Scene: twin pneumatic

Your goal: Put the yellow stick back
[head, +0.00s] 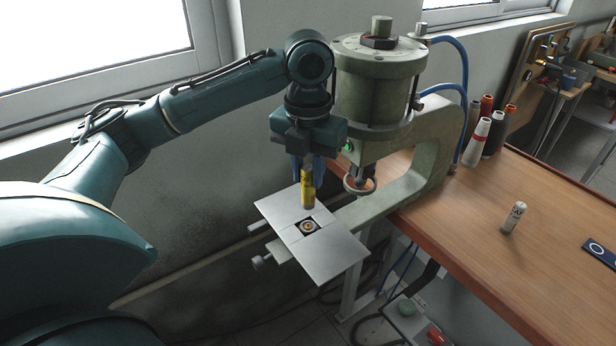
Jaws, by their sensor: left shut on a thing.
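The yellow stick (308,188) is upright in my left gripper (307,172), which is shut on it. Its lower end shows just above the grey metal plate (334,257) of the press; I cannot tell whether it touches the plate. A square recess with a round brass-coloured centre (307,227) lies in the plate, just below the stick in the picture. A white stick with dark marks (513,217) stands upright on the wooden table at the right. My right gripper is not in view.
The green pneumatic press (376,85) stands right beside my left gripper, with its round pressing head (360,184) close by. Several thread cones (489,128) stand at the table's back. The wooden table (470,250) is mostly clear. A dark blue marked plate (600,252) lies at its right edge.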

